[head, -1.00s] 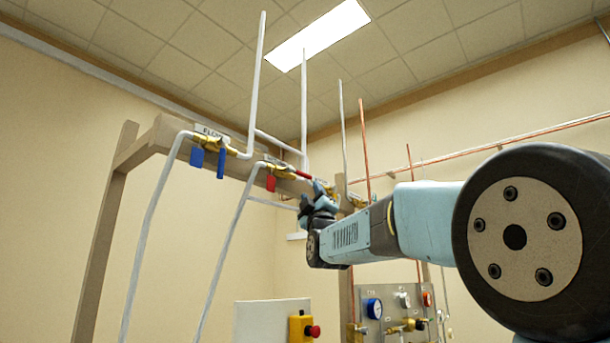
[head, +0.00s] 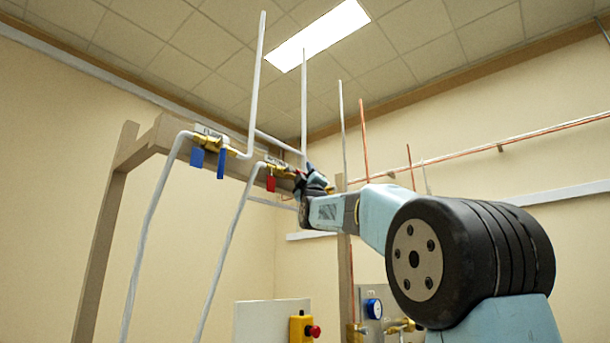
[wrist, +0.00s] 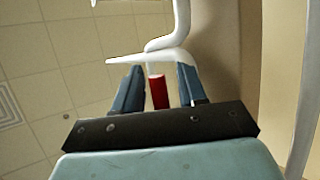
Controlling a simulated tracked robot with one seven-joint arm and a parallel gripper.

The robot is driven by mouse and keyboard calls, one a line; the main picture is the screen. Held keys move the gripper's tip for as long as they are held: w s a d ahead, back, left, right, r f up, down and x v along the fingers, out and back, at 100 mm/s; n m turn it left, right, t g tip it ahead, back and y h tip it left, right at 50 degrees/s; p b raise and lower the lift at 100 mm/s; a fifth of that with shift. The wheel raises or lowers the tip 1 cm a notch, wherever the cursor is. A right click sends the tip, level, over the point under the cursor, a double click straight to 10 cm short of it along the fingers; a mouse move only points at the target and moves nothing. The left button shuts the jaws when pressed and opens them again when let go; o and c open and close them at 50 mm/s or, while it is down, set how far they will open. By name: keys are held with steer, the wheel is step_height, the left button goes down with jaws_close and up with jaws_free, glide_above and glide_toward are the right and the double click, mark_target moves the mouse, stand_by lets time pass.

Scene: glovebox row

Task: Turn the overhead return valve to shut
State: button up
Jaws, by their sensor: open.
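The return valve is a brass valve (head: 278,168) on the overhead wooden beam, with a red tag (head: 271,184) hanging below it. Its red lever (wrist: 158,92) shows in the wrist view between my two fingers, with the white pipe just beyond. In the head view my gripper hides most or all of the lever. My gripper (wrist: 159,68) is open, one finger on each side of the lever; I cannot tell whether either touches it. In the head view my gripper (head: 312,181) is just right of the brass body.
A second brass valve (head: 208,141) with a blue tag (head: 197,158) and blue lever (head: 221,163) sits left on the beam (head: 160,133). White pipes (head: 223,250) run up and down near both valves. A yellow box with a red button (head: 302,329) stands below.

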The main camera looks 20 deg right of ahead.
jaws_close()
stand_by(0.4)
steer(key=shift+a, duration=0.1)
